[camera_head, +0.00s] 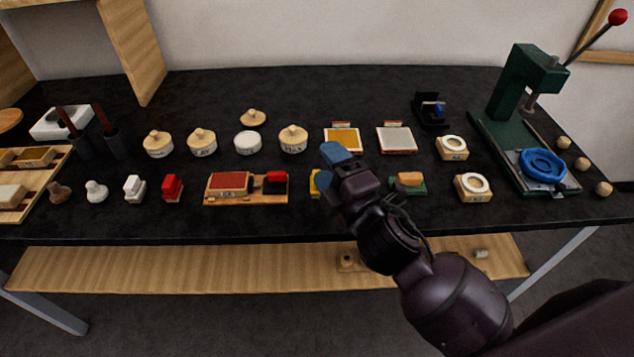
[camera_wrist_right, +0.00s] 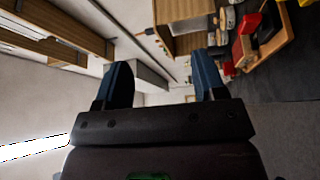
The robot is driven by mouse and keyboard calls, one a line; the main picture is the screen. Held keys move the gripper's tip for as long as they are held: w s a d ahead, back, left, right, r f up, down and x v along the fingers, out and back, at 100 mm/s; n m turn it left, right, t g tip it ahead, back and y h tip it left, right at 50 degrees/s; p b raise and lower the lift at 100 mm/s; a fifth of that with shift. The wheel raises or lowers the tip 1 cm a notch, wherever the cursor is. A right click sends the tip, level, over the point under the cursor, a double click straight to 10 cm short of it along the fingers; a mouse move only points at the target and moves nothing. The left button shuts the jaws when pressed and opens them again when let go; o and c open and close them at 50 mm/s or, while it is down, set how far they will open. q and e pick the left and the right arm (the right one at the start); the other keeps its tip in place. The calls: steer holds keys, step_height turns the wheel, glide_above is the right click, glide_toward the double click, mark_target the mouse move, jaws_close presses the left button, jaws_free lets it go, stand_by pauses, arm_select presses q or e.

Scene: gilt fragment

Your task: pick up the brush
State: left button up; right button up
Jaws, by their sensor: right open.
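My right gripper (camera_head: 335,156) is over the middle of the black table, with its blue fingers pointing away from me. In the right wrist view my right gripper (camera_wrist_right: 162,76) is open, with nothing between its fingers. No brush can be told for certain. A small tan block on a green base (camera_head: 409,181), just right of my right wrist, may be one. Brown sticks stand in two dark cups (camera_head: 110,138) at the left and could be brush handles. A yellow item (camera_head: 315,184) is partly hidden behind my right gripper. My left gripper is not in view.
A wooden stand (camera_head: 213,198) with red blocks lies left of my gripper. Several round-lidded pots (camera_head: 293,139) and two flat pads (camera_head: 396,140) stand behind. A green press (camera_head: 522,90) with a blue ring (camera_head: 542,166) is at the right. The table's front strip is mostly clear.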

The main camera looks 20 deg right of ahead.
steer(key=a+r+n+g+y, duration=0.3)
steer(key=a+n+y, duration=0.35)
steer(key=n, duration=0.45)
steer(key=a+r+n+g+y, duration=0.35)
steer(key=a+n+y, duration=0.25)
steer(key=n+y, duration=0.3)
steer(key=s+a+f+n+g+h, duration=0.1)
steer(key=s+a+f+n+g, duration=0.1)
steer(key=n+g, duration=0.55)
steer(key=s+a+f+n+g+h, duration=0.1)
steer(key=a+f+n+g+h, duration=0.3)
steer(key=n, duration=0.7)
steer(key=w+d+f+n+g+h, duration=0.2)
steer(key=w+d+f+n+h, duration=0.25)
steer(key=d+n+h, duration=0.3)
steer(key=w+d+n+t+h, duration=0.1)
steer(key=w+d+n+h, duration=0.45)
steer(key=d, duration=0.65)
steer(key=shift+m+h, duration=0.75)
steer(key=shift+m, duration=0.1)
steer(key=f, duration=0.4)
steer(key=shift+a+f, duration=0.2)
steer(key=shift+f, duration=0.1)
steer(key=f, duration=0.2)
steer(key=w+f, duration=0.1)
steer(key=f, duration=0.1)
steer(key=shift+f, duration=0.55)
